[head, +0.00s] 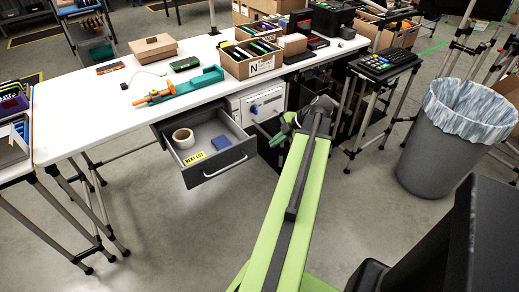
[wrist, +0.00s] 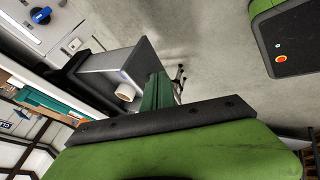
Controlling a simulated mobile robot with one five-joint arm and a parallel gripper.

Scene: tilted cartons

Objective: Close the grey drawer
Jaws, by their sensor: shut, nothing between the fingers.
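The grey drawer (head: 222,163) stands open below the white table, its front panel and pale handle facing forward. Inside it lie a tape roll (head: 183,138), a blue block (head: 221,143) and a yellow label (head: 194,158). My gripper (head: 283,132) is to the right of the drawer, near its front, apart from the handle as far as I can tell. In the wrist view the green fingers of my gripper (wrist: 158,90) are together with nothing between them. The drawer (wrist: 105,65) shows beyond them, with the tape roll (wrist: 126,92) in it.
A white cabinet unit with a blue knob (head: 254,109) sits right of the drawer, under the table (head: 110,100). A bin (head: 440,150) stands at the right. A carton of files (head: 250,65) stands on the table. The floor before the drawer is clear.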

